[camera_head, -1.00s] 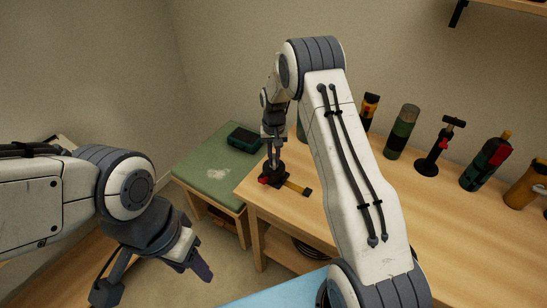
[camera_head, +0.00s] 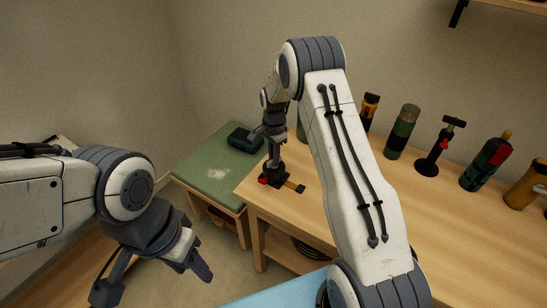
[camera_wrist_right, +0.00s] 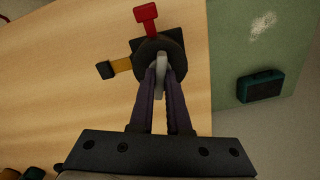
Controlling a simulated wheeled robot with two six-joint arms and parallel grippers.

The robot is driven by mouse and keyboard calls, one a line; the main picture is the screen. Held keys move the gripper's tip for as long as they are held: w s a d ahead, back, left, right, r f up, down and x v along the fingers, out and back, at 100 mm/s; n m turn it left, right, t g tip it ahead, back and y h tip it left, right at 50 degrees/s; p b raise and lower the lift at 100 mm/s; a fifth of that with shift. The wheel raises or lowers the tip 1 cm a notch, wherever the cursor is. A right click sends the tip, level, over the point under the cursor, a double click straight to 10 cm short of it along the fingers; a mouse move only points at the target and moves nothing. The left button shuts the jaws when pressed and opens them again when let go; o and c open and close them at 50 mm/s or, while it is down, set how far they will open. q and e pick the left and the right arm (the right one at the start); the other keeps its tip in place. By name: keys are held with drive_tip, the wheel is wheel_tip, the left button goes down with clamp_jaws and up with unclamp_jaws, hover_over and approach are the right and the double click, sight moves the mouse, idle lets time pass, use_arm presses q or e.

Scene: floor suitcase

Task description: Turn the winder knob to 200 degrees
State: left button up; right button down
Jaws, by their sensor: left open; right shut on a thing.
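The winder is a dark round knob (camera_wrist_right: 158,48) on a dark square base (camera_head: 267,182) at the near left corner of the wooden table. A light grey grip piece (camera_wrist_right: 161,72) stands up from the knob. A red tab (camera_wrist_right: 146,16) sticks out from it, and a yellow arm with a dark end (camera_wrist_right: 120,66) sticks out on another side. My right gripper (camera_wrist_right: 161,80) points down over the winder and is shut on the grey grip piece. It also shows in the head view (camera_head: 272,163). No angle marks are readable. My left gripper (camera_head: 202,270) is open and empty, away from the table.
A green-topped stool (camera_head: 205,165) with a dark teal box (camera_head: 244,138) on it stands left of the table. Several bottles and tools, including a dark green canister (camera_head: 402,132), line the table's back. The wooden tabletop (camera_head: 465,225) is otherwise largely clear.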

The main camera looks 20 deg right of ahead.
drive_tip(key=m, duration=0.4)
drive_tip(key=shift+m, duration=0.4)
drive_tip(key=m, duration=0.4)
drive_tip(key=shift+s, duration=0.1)
drive_tip(key=m, duration=0.5)
drive_tip(key=shift+m, duration=2.2)
drive_tip(key=c, duration=0.9)
unclamp_jaws()
wheel_tip(320, 180, up, 10)
drive_tip(key=shift+r+b, duration=0.25)
drive_tip(key=shift+b, duration=0.45)
